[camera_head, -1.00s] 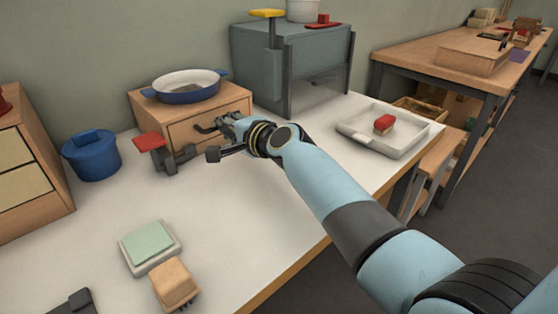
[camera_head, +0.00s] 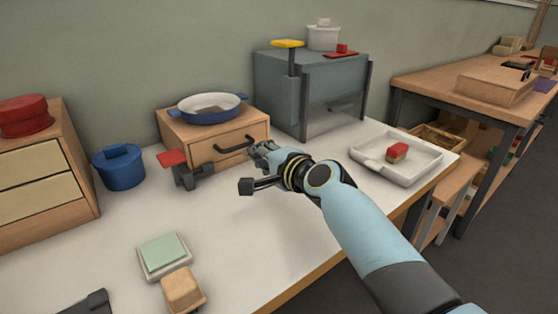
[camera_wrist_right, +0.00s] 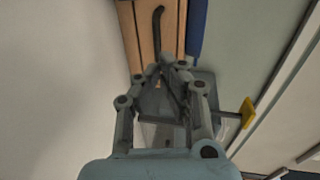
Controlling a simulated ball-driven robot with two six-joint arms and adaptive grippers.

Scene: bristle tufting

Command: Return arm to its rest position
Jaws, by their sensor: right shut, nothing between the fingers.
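My right gripper (camera_head: 257,150) is in front of the small wooden drawer box (camera_head: 185,137), just right of its dark handle (camera_head: 235,145) in the head view. Its fingers are shut with nothing between them. In the wrist view the closed fingertips (camera_wrist_right: 167,70) point toward the handle (camera_wrist_right: 158,25), with a gap showing between them. The drawer looks closed. My right arm reaches in from the lower right over the white table (camera_head: 235,235). My left gripper is not in view.
A blue pan (camera_head: 208,108) sits on the drawer box. A grey cabinet (camera_head: 275,88) stands behind. A white tray (camera_head: 428,165) holding a red-topped brush (camera_head: 397,151) lies right of the arm. A blue pot (camera_head: 119,168) and a green pad (camera_head: 163,252) are left. The table's middle is clear.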

